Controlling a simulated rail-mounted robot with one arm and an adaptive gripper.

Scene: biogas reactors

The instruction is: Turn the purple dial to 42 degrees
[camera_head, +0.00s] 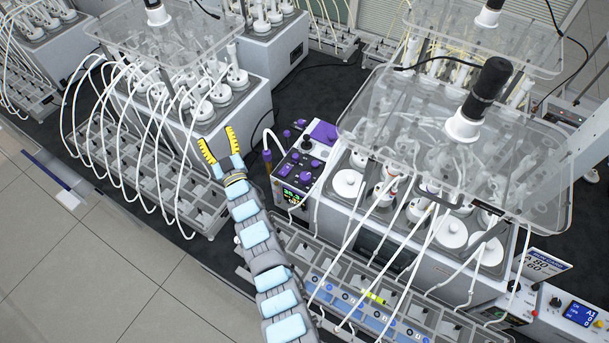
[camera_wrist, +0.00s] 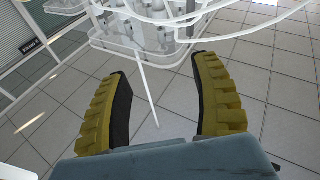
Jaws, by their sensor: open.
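A control box (camera_head: 297,180) with a lit green-and-red display (camera_head: 294,196) stands right of my gripper in the head view. It bears several purple parts, including a large purple block (camera_head: 323,132) and smaller purple pieces (camera_head: 287,168). I cannot tell which one is the purple dial, nor read its angle. My gripper (camera_head: 219,142) is open and empty, with its yellow fingers apart, left of the box and not touching it. The wrist view shows the gripper (camera_wrist: 163,70) with nothing between its fingers, and no purple part is in sight there.
White tubes (camera_head: 150,140) arch over a tray of cells on the left. A reactor with a clear cover (camera_head: 390,110) stands right of the control box, with tubes running down its front. A white reactor box (camera_head: 245,105) stands behind my gripper. Tiled floor (camera_head: 80,255) is free at lower left.

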